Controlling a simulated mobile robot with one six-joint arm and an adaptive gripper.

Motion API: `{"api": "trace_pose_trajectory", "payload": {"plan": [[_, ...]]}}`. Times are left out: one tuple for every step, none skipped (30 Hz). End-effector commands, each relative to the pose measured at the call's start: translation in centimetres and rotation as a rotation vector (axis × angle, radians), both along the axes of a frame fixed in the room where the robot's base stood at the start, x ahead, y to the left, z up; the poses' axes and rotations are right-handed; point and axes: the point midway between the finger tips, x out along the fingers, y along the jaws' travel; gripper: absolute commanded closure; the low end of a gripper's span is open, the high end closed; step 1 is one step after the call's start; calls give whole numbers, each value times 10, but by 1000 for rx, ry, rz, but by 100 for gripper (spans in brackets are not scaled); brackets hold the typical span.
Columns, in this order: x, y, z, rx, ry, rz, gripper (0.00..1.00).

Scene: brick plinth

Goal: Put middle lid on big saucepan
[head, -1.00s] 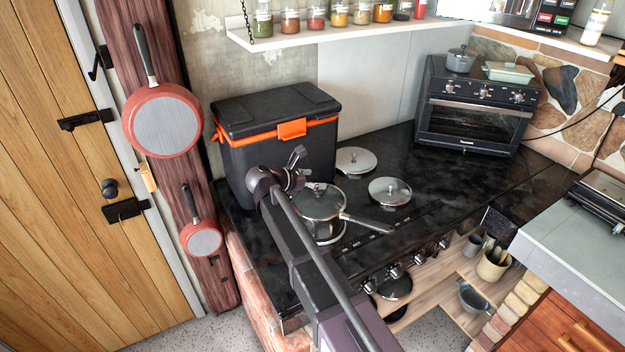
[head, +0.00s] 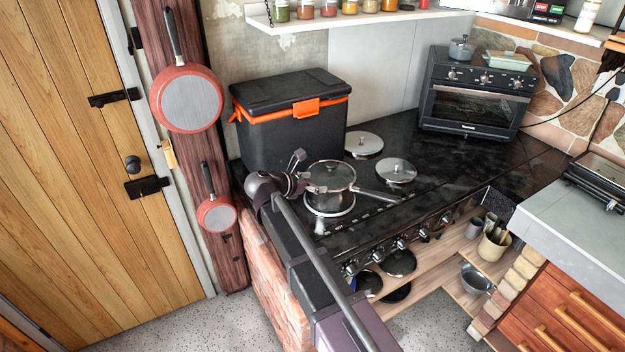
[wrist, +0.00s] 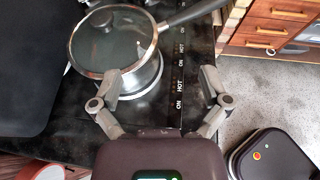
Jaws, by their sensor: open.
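A steel saucepan (head: 329,201) stands on the near left part of the black hob, its long dark handle pointing right. A glass lid with a dark knob (head: 333,168) lies on its top; it also shows in the wrist view (wrist: 108,40). Two round metal lids with knobs lie flat behind it: a rear one (head: 364,146) and one further right (head: 397,172). I cannot tell which is the middle lid. My gripper (head: 307,174) is at the left side of the saucepan. In the wrist view its two fingers (wrist: 160,83) are spread and empty, just short of the saucepan.
A black cool box with an orange latch (head: 290,125) stands behind my gripper. A toaster oven (head: 475,95) stands at the back right. Dark round items (head: 399,262) lie on the shelf below the hob. Free hob surface lies right of the lids.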

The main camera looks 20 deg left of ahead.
Motion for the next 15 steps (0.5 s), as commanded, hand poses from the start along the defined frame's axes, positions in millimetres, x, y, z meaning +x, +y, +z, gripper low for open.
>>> {"api": "trace_pose_trajectory", "payload": {"plan": [[-7,-1,-6,0,0,10,4],[-10,-1,-8,0,0,15,4],[-14,-1,-10,0,0,23,4],[-17,0,-12,0,0,30,4],[-20,0,-14,1,1,37,4],[-25,0,-17,0,1,47,4],[-28,1,-19,0,1,53,4],[-32,1,-21,0,1,60,4],[-37,1,-24,0,1,69,4],[-40,1,-26,0,1,76,4],[-44,1,-28,0,1,83,4],[-49,1,-31,0,1,93,4],[-53,1,-33,0,1,101,4],[-56,1,-35,1,1,108,4],[-61,1,-38,1,1,118,4]]}}
